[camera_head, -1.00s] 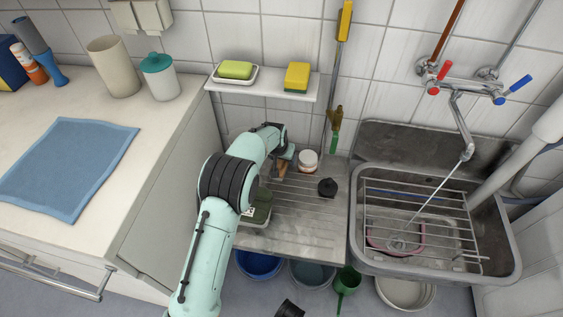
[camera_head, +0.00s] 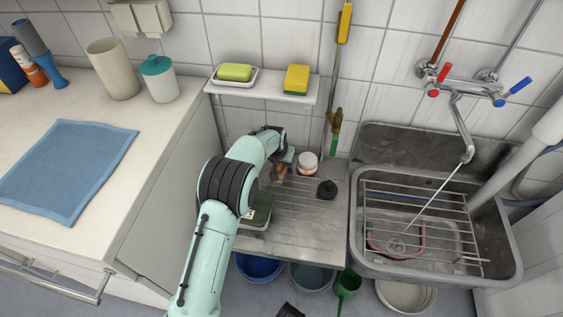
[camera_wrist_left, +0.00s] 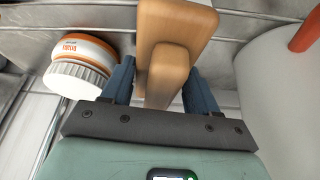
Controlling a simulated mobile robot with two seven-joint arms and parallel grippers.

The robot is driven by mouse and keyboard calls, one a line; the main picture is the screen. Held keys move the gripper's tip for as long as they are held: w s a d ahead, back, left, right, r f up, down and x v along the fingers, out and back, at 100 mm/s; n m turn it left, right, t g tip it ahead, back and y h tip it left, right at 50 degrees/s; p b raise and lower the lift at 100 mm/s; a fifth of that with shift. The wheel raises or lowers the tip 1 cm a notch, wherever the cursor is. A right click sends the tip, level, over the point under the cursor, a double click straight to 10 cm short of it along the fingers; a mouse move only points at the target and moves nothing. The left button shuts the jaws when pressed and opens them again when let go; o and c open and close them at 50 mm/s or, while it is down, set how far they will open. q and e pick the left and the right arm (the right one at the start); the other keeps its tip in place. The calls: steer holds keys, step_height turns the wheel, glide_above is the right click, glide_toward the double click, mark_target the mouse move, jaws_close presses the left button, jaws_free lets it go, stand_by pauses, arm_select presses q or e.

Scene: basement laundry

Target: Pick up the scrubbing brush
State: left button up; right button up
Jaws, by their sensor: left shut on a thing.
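The scrubbing brush, seen as a light-brown wooden piece (camera_wrist_left: 180,25), lies between the blue fingers of my left gripper (camera_wrist_left: 160,88) in the left wrist view. The gripper is shut on the wood. In the head view my left gripper (camera_head: 287,156) is low over the back left of the ribbed draining board. A small brown part of the brush (camera_head: 282,172) shows just below it. The bristles are not visible, and I cannot tell whether the brush touches the board. My right gripper is not recognisable in these frames.
A white jar with an orange band (camera_head: 307,164) stands close to the right of the gripper, also in the wrist view (camera_wrist_left: 82,65). A black stopper (camera_head: 327,189) is on the draining board (camera_head: 305,230). A shelf (camera_head: 263,86) hangs above; the sink (camera_head: 365,262) is right.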

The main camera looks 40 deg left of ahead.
arm_select(q)
steer(key=shift+d+r+p, duration=0.1)
steer(key=shift+r+p, duration=0.2)
steer(key=shift+r, duration=0.35)
step_height(320, 180, up, 6)
steer(key=shift+r+p, duration=0.2)
steer(key=shift+p, duration=0.7)
steer(key=s+d+p, duration=0.4)
steer(key=s+d, duration=0.8)
steer(key=d, duration=0.3)
steer(key=shift+s+d+p, duration=0.2)
steer(key=shift+s+p, duration=0.05)
steer(key=shift+p, duration=0.15)
arm_select(e)
steer(key=s+a+r+g+y, duration=0.1)
steer(key=s+a+r+g, duration=0.2)
steer(key=s+r, duration=0.5)
steer(key=shift+s+a+n, duration=0.3)
steer(key=shift+s+a, duration=0.25)
steer(key=shift+a, duration=0.05)
arm_select(q)
steer(key=shift+f, duration=0.1)
